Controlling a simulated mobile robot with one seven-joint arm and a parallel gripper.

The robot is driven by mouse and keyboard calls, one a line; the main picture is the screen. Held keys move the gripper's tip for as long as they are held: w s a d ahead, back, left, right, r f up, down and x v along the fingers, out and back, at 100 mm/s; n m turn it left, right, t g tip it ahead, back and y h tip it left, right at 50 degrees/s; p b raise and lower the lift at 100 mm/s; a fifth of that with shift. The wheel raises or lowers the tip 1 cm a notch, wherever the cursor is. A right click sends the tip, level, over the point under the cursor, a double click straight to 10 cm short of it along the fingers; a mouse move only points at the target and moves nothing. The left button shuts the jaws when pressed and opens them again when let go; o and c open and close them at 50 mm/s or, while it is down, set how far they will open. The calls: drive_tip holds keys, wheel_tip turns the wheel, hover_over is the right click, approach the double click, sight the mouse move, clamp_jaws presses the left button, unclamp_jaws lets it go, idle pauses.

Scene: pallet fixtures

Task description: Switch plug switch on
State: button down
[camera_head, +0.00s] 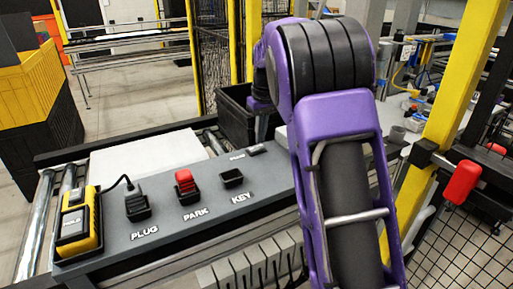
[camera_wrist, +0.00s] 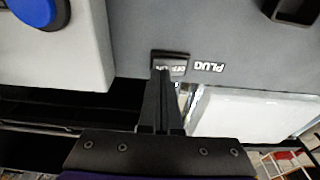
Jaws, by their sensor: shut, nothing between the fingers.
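The plug switch (camera_wrist: 171,60) is a small dark rocker with white lettering. It is set in the grey panel (camera_wrist: 215,35) beside an upside-down PLUG label (camera_wrist: 208,67) in the wrist view. The tips cover part of the switch. I cannot tell whether they touch it or which side is pressed. My gripper does not show in the head view.
The panel also holds a black plug (camera_head: 137,202), a red-topped part (camera_head: 185,181), an empty KEY socket (camera_head: 232,178) and a yellow device (camera_head: 78,222). A white block with a blue round top (camera_wrist: 35,10) stands close to my gripper. My arm hides the panel's right end.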

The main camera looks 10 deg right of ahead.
sight(261, 145)
drive_tip(key=shift+f+b, duration=0.3)
drive_tip(key=shift+f, duration=0.25)
drive_tip(key=shift+r, duration=0.1)
wheel_tip(261, 145, up, 5)
drive_tip(key=p, duration=0.4)
drive_tip(key=shift+p, duration=0.35)
drive_tip(key=shift+r+p, duration=0.4)
drive_tip(key=shift+r, duration=0.6)
